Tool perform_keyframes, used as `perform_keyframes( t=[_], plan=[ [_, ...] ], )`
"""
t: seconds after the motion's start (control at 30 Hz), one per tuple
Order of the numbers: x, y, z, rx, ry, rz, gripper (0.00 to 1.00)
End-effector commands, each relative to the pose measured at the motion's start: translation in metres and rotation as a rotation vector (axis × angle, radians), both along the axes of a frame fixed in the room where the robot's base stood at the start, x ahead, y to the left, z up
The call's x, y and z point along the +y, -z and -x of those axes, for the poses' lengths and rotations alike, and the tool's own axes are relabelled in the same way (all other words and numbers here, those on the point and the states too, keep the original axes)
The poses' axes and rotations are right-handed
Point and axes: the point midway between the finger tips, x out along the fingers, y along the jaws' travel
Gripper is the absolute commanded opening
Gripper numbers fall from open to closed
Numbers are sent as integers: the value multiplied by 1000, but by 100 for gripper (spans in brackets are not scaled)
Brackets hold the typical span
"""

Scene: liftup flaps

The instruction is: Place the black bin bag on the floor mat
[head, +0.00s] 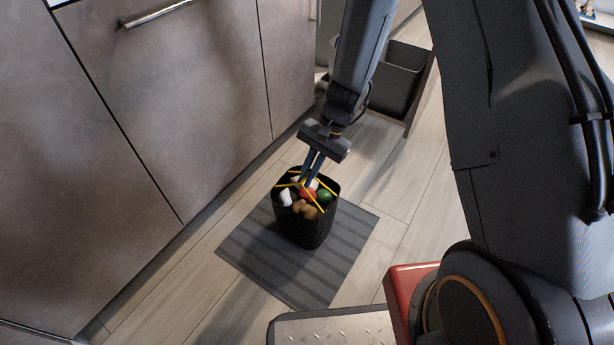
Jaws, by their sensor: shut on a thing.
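The black bin bag (308,231) is upright, with yellow drawstrings at its top and several coloured items inside, among them white, red, green and brown ones. It is over the grey striped floor mat (325,268), near the mat's middle. I cannot tell whether its base touches the mat. My gripper (308,180) points down at the top of the bag and is shut on it, by the yellow strings. The exact grip point is partly hidden among the contents.
Brown cabinet fronts (150,110) with a metal handle (155,12) line the left. A dark grey open bin (398,78) stands behind my arm, in a pulled-out unit. Wooden floor (375,180) is clear around the mat. My own base is at lower right.

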Motion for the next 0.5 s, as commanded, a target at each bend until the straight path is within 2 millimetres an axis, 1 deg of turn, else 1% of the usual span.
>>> perform_keyframes(
  t=[0.1,0.13,0.2,0.23,0.5],
  plan=[
    [0,2,0,0,0,0,0],
    [0,2,0,0,0,0,10],
    [0,2,0,0,0,0,22],
    [0,2,0,0,0,0,26],
    [0,1,0,0,0,0,26]
  ],
)
